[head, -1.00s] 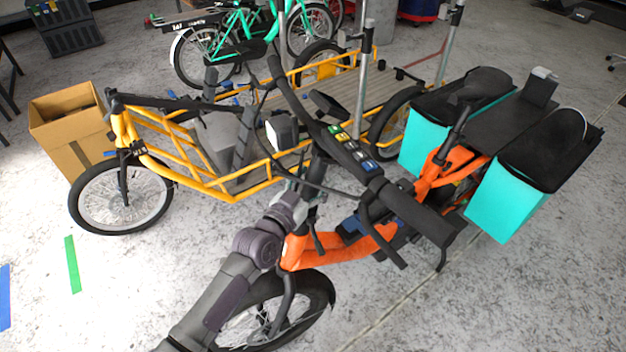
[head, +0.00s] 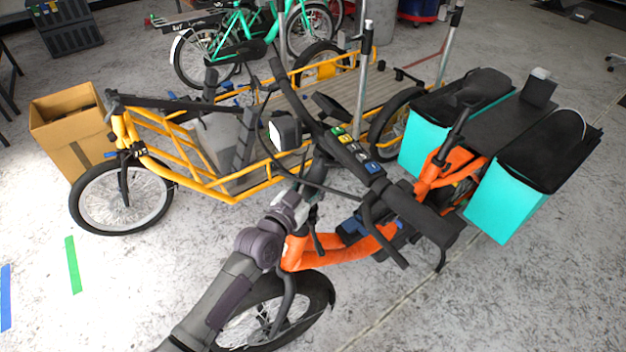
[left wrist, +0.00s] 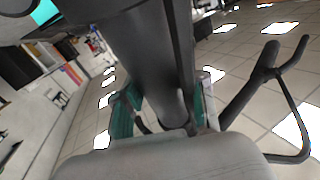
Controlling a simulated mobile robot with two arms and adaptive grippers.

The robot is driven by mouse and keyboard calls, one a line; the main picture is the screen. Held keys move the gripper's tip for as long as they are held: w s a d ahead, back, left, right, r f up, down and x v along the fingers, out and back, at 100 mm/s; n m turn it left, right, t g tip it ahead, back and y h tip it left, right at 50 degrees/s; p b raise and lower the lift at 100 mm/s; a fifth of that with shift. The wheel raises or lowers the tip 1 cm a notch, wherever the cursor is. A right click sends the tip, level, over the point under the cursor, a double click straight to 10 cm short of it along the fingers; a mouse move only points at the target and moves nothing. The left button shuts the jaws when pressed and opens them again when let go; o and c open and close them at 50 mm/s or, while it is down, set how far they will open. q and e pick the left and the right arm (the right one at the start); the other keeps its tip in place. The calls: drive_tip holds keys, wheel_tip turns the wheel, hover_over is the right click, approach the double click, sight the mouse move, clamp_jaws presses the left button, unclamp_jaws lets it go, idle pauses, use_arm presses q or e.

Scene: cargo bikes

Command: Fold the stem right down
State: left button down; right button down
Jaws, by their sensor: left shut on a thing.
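The orange cargo bike (head: 325,252) stands in the foreground with its dark handlebar (head: 310,108) high above the frame. Its dark stem (head: 313,188) rises from the head tube to the bar and looks close to upright; the bar partly hides it. My left gripper (head: 298,203) is at the stem's lower part, above the front wheel. In the left wrist view the stem (left wrist: 150,55) is a thick dark tube between the green-edged fingers of the gripper (left wrist: 163,113), which is shut on it. The stem's latch cannot be made out. My right gripper is not in view.
A yellow cargo bike (head: 222,188) stands close behind the handlebar. Turquoise panniers (head: 508,200) hang at the orange bike's rear. A cardboard box (head: 72,138) stands at the left.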

sight(310, 196)
use_arm(q)
drive_tip(key=shift+w+d+f+m+g+y+p, duration=0.25)
drive_tip(key=shift+w+d+m+g+y+p, duration=0.35)
drive_tip(key=shift+p, duration=0.9)
drive_tip(key=shift+w+d+f+m+g+y+p, duration=0.15)
drive_tip(key=shift+d+f+m+g+y+p, duration=0.35)
drive_tip(key=shift+d+p, duration=0.75)
drive_tip(key=shift+w+d+f+m+g+y+p, duration=0.1)
drive_tip(key=shift+w+d+m+g+y+p, duration=0.45)
drive_tip(key=shift+p, duration=1.15)
drive_tip(key=shift+s+n+g+h, duration=0.15)
drive_tip(key=shift+n+g+h, duration=0.1)
drive_tip(key=c, duration=0.6)
unclamp_jaws()
drive_tip(key=shift+r, duration=0.1)
drive_tip(key=shift+a, duration=0.1)
drive_tip(key=v, duration=1.2)
